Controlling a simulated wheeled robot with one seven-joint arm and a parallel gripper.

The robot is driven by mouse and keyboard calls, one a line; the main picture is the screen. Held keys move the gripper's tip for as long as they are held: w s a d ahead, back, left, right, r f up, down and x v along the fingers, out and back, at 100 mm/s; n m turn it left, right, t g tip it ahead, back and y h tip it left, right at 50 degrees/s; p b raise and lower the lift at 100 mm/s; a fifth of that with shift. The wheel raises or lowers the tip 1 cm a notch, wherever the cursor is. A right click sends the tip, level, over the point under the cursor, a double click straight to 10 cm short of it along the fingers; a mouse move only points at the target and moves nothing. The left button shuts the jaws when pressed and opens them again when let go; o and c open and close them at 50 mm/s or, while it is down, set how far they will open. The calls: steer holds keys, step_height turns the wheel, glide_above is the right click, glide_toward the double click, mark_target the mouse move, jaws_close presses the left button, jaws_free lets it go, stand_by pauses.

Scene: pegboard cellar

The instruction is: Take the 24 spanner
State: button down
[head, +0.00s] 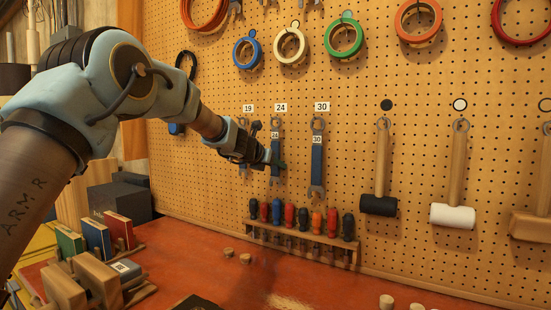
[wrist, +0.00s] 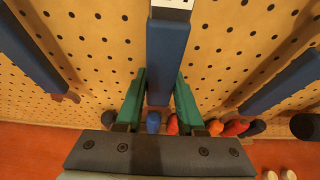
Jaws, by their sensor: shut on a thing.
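The 24 spanner (head: 276,148) has a blue handle and a small 24 tag, and it hangs upright on the pegboard under the 24 label (head: 280,107). My gripper (head: 274,164) reaches it from the left and is shut on its handle. In the wrist view the green fingers (wrist: 160,84) stand on either side of the blue handle (wrist: 170,55). The 19 spanner (head: 243,133) hangs to the left, partly behind my gripper. The 30 spanner (head: 317,160) hangs to the right, clear of it.
A rack of screwdrivers (head: 300,236) sits below the spanners, close under my gripper. A black mallet (head: 379,205) and a white mallet (head: 453,215) hang to the right. Tape rings (head: 289,62) hang above. The red bench (head: 190,262) has some bare room.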

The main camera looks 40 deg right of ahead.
steer(key=shift+r, duration=0.1)
steer(key=shift+r+p, duration=0.3)
steer(key=shift+r, duration=0.25)
steer(key=shift+a+r, duration=0.1)
steer(key=shift+a, duration=0.05)
steer(key=s+a+b, duration=0.2)
steer(key=a+b, duration=0.2)
steer(key=a, duration=0.4)
steer(key=s+a+b, duration=0.2)
steer(key=a+b, duration=0.3)
steer(key=a, duration=0.4)
steer(key=shift+s+b, duration=0.3)
steer(key=c, duration=1)
jaws_free()
jaws_close()
